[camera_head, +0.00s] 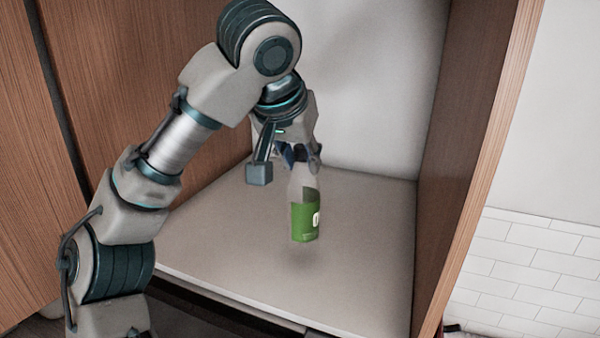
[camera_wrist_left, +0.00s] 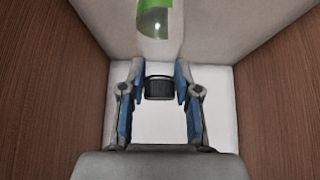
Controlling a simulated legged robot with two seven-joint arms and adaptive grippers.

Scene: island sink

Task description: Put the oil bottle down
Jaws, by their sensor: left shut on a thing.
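The oil bottle (camera_head: 305,218) is clear with a green label and hangs roughly upright inside the cabinet in the head view. A soft shadow lies below its base, and it looks a little above the shelf. My left gripper (camera_head: 299,157) is shut on the upper part of the bottle. In the left wrist view, the gripper's blue-padded fingers (camera_wrist_left: 159,78) stand on both sides of the bottle's neck, with the black cap (camera_wrist_left: 159,89) between them. The bottle's body (camera_wrist_left: 158,25) runs out at the top of that view. My right gripper is not in view.
The pale shelf (camera_head: 365,235) is bare around the bottle. Wooden side walls (camera_head: 465,150) bound the compartment right and left, with a white back wall (camera_head: 375,80) behind. The shelf's front edge (camera_head: 240,300) is at the bottom. White tiles (camera_head: 530,270) show outside at right.

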